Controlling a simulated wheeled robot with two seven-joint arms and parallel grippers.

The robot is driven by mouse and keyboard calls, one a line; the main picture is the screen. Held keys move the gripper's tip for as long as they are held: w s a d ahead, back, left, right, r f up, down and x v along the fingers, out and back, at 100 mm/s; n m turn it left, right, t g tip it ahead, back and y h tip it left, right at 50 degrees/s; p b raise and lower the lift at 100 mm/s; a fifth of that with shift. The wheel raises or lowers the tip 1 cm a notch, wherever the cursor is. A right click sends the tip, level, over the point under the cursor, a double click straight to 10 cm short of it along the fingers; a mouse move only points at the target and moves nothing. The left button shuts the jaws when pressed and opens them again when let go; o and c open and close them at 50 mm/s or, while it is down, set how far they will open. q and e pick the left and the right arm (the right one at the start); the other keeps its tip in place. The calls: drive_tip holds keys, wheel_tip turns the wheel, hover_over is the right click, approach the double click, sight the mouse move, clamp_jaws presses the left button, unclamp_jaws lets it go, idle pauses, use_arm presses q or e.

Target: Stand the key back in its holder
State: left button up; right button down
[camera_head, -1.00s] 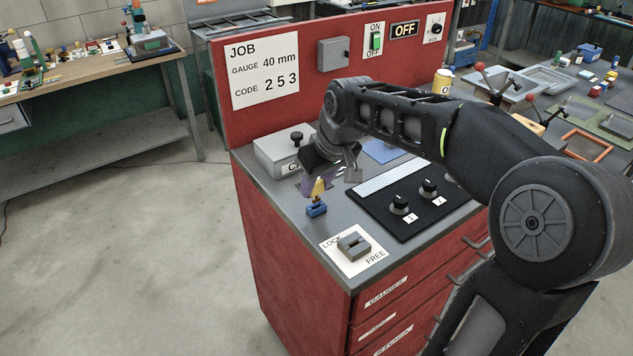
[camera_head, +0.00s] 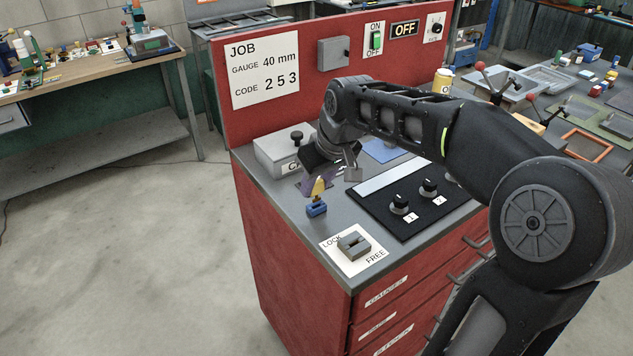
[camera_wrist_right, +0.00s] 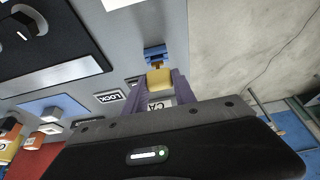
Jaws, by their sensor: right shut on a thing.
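The key has a yellow head (camera_head: 318,187) and a short brownish shank below it. It stands about upright over the small blue holder (camera_head: 316,209) on the grey bench top. My right gripper (camera_head: 321,184) has purple fingers and is shut on the yellow head from behind. In the right wrist view the yellow head (camera_wrist_right: 158,79) lies between the two fingers (camera_wrist_right: 157,84), with the shank pointing at the blue holder (camera_wrist_right: 155,52). The shank meets the holder in the picture; how deep it sits I cannot tell. My left gripper is not in view.
A LOCK/FREE plate with a grey block (camera_head: 353,246) lies in front of the holder. A black panel with knobs (camera_head: 415,200) is to the right, a grey box (camera_head: 280,155) behind. The bench's left edge is close to the holder.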

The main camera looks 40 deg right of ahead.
sight(319, 187)
drive_tip(key=shift+f+b, duration=1.1)
drive_tip(key=shift+f, duration=0.2)
idle(0.4)
drive_tip(key=c, duration=0.9)
unclamp_jaws()
drive_tip(key=shift+c, duration=0.2)
drive_tip(key=shift+r, duration=0.1)
drive_tip(key=v, duration=0.7)
drive_tip(key=shift+s+r, duration=0.2)
drive_tip(key=shift+r, duration=0.1)
drive_tip(key=shift+f, duration=0.1)
